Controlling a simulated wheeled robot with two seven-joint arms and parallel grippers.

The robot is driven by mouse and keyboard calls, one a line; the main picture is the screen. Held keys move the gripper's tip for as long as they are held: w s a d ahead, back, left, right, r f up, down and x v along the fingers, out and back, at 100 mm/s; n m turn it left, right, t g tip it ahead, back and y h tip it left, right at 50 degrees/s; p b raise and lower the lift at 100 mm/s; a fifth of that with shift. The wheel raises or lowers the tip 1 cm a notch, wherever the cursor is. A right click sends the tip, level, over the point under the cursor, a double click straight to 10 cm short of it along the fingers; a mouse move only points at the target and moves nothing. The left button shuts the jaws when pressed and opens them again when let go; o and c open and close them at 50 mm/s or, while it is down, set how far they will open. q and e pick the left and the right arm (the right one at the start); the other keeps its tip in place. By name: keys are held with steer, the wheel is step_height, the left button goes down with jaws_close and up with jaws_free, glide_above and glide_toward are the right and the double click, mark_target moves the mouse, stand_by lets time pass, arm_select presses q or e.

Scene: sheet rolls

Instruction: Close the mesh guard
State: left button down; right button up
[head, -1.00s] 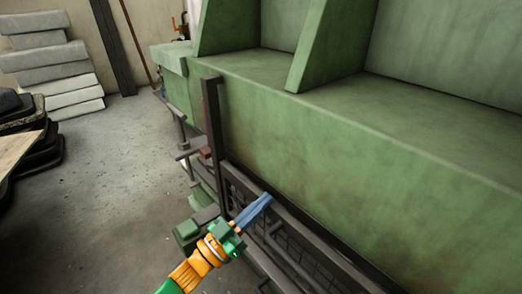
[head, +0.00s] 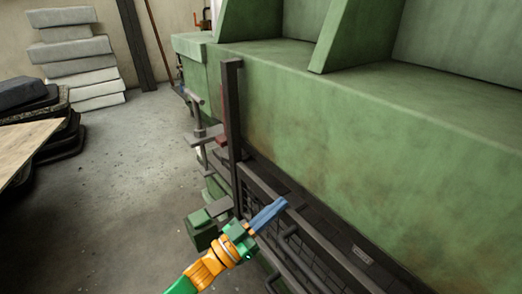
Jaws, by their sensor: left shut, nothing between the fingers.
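The mesh guard (head: 306,259) is a dark metal frame with wire mesh, low along the front of the green machine (head: 380,170). Its lower and right parts run out of the picture, and I cannot tell how far it stands open. My left gripper (head: 282,204) has blue fingers, shut and empty, over the guard's top rail near its left end. The fingers hide part of the rail, and I cannot tell whether they touch it. My right gripper is not in view.
A dark upright post (head: 232,130) stands left of the guard. A green block (head: 208,226) sits low beside my wrist. Pale stacked slabs (head: 80,70) and dark stacked pieces (head: 68,140) stand at the left. The concrete floor (head: 130,190) between is clear.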

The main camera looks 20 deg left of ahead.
arm_select(q)
steer(key=s+a+p, duration=0.2)
steer(key=s+a, duration=0.3)
steer(key=s, duration=0.2)
steer(key=shift+s+a+r+p, duration=0.3)
steer(key=shift+s+r+p, duration=0.05)
